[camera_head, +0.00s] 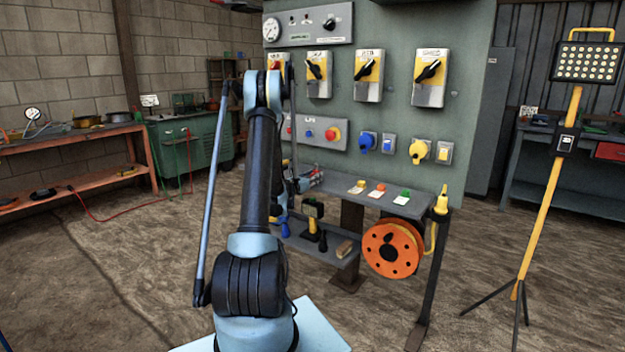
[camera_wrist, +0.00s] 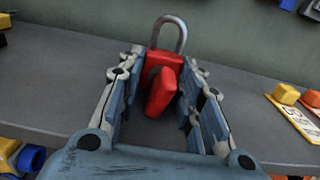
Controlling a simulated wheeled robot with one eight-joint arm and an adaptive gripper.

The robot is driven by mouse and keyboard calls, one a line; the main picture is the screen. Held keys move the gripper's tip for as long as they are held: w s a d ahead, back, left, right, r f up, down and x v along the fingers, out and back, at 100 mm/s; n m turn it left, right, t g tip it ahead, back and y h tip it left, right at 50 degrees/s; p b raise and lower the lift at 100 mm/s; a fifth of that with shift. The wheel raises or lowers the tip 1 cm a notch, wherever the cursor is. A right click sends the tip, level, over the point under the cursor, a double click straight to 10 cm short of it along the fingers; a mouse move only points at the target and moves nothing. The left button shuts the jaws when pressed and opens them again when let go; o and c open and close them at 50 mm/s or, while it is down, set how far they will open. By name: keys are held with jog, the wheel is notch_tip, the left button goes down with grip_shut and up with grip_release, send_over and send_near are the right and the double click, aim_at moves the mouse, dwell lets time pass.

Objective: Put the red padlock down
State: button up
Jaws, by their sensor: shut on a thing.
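The red padlock (camera_wrist: 163,80) shows in the wrist view between the two fingers of my gripper (camera_wrist: 158,84), with its grey shackle (camera_wrist: 169,30) pointing away toward the panel. My gripper is shut on it. Behind and around it lies the grey shelf (camera_wrist: 245,110); I cannot tell whether the padlock touches it. In the head view my arm hides most of the gripper and I cannot make out the padlock there. The same shelf (camera_head: 385,204) runs along the foot of the green panel.
The green panel (camera_head: 385,105) rises behind. A lower shelf (camera_head: 320,248) holds tools. An orange cable reel (camera_head: 392,248) hangs at the right.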

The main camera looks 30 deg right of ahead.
jog(key=shift+s+a+f, duration=0.1)
jog(key=shift+s+f, duration=0.15)
jog(key=shift+s, duration=0.05)
jog(key=o, duration=0.9)
jog(key=shift+r, duration=0.1)
